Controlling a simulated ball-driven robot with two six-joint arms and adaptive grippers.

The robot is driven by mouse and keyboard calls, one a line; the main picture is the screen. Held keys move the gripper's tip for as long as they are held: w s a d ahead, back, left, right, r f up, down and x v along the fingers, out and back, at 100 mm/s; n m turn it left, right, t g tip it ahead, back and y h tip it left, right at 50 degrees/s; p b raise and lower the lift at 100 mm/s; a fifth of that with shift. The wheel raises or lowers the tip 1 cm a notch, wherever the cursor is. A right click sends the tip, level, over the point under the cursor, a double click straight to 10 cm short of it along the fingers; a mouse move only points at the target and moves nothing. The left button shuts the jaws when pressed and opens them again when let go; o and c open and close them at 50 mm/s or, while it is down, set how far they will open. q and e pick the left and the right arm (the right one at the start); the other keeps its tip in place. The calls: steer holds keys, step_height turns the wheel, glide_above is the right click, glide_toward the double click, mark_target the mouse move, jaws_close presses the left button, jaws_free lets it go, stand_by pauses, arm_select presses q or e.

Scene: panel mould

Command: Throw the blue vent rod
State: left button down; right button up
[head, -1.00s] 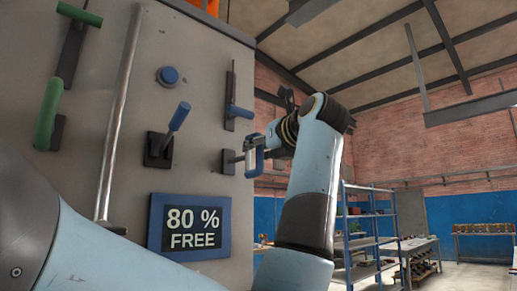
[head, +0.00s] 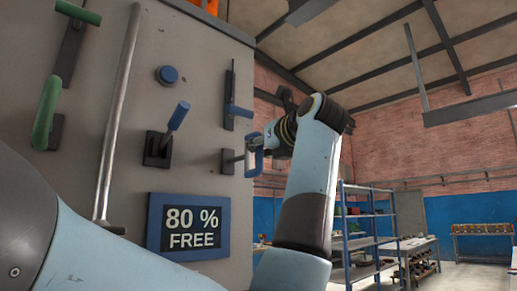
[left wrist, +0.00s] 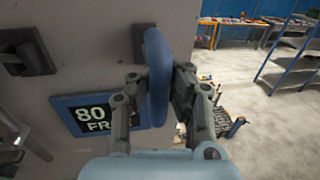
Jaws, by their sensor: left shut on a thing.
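The blue vent rod (head: 258,160) is an upright blue handle at the right edge of the grey panel, on a short dark stem from a small dark plate (head: 228,161). In the left wrist view the blue rod (left wrist: 155,75) stands between my fingers, its top reaching beyond them. My left gripper (head: 257,148) is shut on it; it also shows in the left wrist view (left wrist: 155,100). The fingers hide part of the rod. My right gripper is not in view.
The panel also carries a blue lever (head: 178,116), a blue slider handle (head: 238,111), a round blue button (head: 168,75), a green handle (head: 47,113), a long metal bar (head: 117,115) and an "80 % FREE" sign (head: 188,227). Shelving (head: 366,225) stands behind at right.

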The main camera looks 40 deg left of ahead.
arm_select(q)
steer(key=x, duration=0.2)
steer(key=b+x, duration=0.1)
steer(key=x, duration=0.1)
steer(key=s+b+x, duration=0.1)
steer(key=x, duration=0.2)
steer(key=shift+s+a+f, duration=0.1)
steer(key=shift+a, duration=0.05)
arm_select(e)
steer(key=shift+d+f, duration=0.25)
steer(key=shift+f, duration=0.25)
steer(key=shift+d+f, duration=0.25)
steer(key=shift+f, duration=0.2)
arm_select(q)
steer(key=c, duration=2)
jaws_free()
steer(key=o, duration=0.7)
steer(key=shift+s, duration=0.2)
steer(key=shift+c, duration=0.2)
steer(key=shift+o, duration=0.7)
steer(key=shift+w, duration=0.15)
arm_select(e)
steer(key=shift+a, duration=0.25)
arm_select(q)
steer(key=v, duration=1.2)
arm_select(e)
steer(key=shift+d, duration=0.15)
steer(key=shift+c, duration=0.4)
